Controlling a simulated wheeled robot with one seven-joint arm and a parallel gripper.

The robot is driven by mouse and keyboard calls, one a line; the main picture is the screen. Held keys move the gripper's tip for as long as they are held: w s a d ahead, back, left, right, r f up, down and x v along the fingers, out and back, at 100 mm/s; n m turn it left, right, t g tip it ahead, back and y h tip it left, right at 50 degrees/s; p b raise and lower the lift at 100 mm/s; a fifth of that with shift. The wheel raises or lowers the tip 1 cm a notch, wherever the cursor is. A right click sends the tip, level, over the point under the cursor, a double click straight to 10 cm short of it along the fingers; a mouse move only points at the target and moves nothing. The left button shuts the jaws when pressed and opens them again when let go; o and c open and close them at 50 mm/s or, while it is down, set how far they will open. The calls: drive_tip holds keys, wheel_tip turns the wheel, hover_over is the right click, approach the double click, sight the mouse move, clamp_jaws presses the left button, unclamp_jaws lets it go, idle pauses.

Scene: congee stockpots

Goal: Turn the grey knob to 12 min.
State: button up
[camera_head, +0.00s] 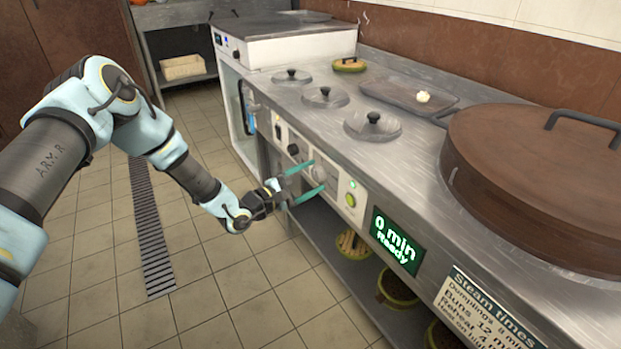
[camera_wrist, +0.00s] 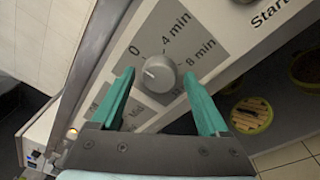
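The grey knob (camera_wrist: 159,73) sits on the light front panel, with 0, 4 min and 8 min printed around it in the wrist view. A pale mark on the knob lies on its left side, roughly toward the 0. The 12 min label is not readable; the right finger covers part of the panel there. My gripper (camera_wrist: 158,76) is open, its teal fingers either side of the knob with gaps to it. In the head view my gripper (camera_head: 318,175) is at the panel, around the knob (camera_head: 321,171). The green display (camera_head: 396,241) reads 0 min, Ready.
The steam times sign (camera_head: 487,310) lists buns at 12 min. The counter above holds lidded pots (camera_head: 372,127) and a large brown lid (camera_head: 540,190). Baskets stand on the shelf below.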

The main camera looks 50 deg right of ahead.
clamp_jaws()
idle(0.4)
